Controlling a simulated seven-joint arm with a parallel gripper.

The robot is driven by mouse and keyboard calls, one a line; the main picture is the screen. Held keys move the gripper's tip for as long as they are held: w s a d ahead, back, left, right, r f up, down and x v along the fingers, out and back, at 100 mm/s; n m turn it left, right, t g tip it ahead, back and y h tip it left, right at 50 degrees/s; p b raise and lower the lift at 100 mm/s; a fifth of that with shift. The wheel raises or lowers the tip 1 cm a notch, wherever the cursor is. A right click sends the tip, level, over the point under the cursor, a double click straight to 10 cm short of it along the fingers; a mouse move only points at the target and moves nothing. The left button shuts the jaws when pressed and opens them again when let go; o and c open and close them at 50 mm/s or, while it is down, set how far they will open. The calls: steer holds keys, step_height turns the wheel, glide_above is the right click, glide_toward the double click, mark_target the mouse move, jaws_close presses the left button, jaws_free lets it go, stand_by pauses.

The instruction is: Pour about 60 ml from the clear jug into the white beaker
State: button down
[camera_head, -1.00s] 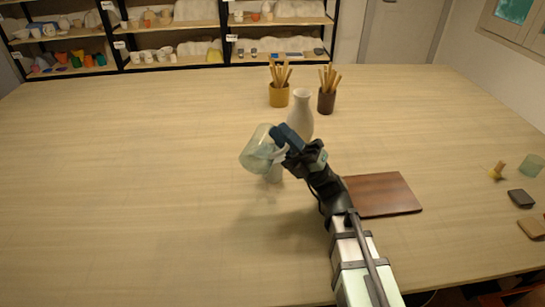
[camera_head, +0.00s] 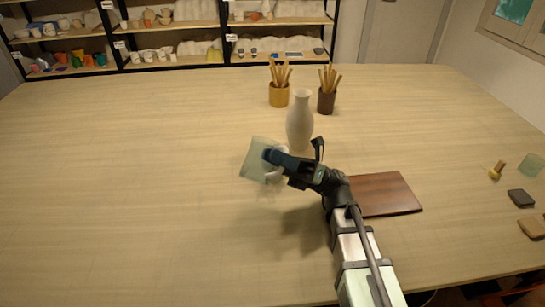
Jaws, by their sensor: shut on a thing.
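My gripper (camera_head: 275,157) is shut on the clear jug (camera_head: 257,160) and holds it up over the table, left of my wrist. The jug is see-through, pale green and tilted, with its wide end toward the left. How much liquid it holds, and whether any is flowing, I cannot tell. A faint pale patch (camera_head: 268,188) shows just below the jug; it may be the white beaker, but the jug and gripper cover that spot and I cannot make out its rim or contents.
A tall pale vase (camera_head: 300,122) stands close behind my gripper. Tool pots, ochre (camera_head: 279,95) and dark brown (camera_head: 326,101), stand farther back. A brown board (camera_head: 385,194) lies right of my wrist. A greenish glass (camera_head: 531,166) and small items are at the right edge. The left table is clear.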

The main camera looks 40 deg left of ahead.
steer(key=shift+s+f+n+h, duration=0.1)
steer(key=shift+f+n+h, duration=0.15)
steer(key=shift+n+h, duration=0.25)
stand_by(1.2)
